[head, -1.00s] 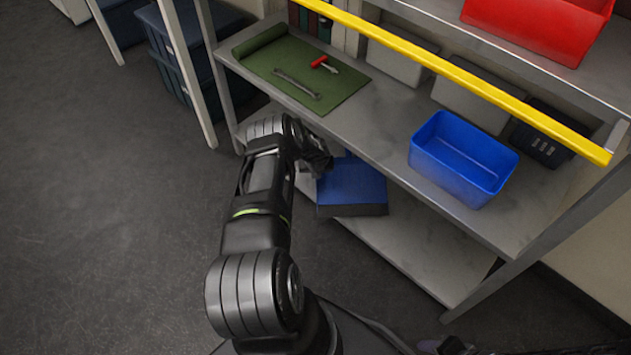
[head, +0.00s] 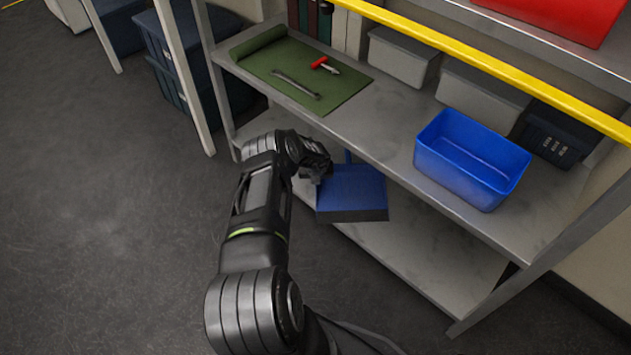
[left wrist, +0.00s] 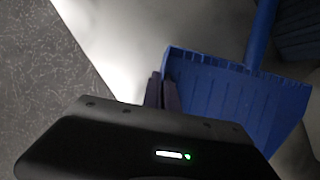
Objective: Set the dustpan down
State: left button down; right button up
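The blue dustpan (head: 351,188) is at the front of the lower shelf in the head view, below the upper shelf's edge. Its broad pan and handle (left wrist: 262,35) show in the left wrist view. My left gripper (head: 322,165) is at the pan's left side. In the left wrist view the two dark fingers (left wrist: 162,92) are close together on the pan's side wall, shut on it. I cannot tell whether the pan's underside touches the lower shelf (head: 425,250). My right gripper is not in view.
The upper shelf (head: 385,135) holds a green mat (head: 345,98) with a wrench (head: 296,84) and a red-handled tool (head: 325,66), plus a blue bin (head: 470,160). A yellow bar (head: 480,60) crosses above. The lower shelf is bare right of the dustpan.

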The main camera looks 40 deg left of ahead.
pick_arm(q)
jog(key=shift+r, duration=0.1)
jog(key=shift+f, duration=0.2)
jog(key=c, duration=1.7)
grip_release()
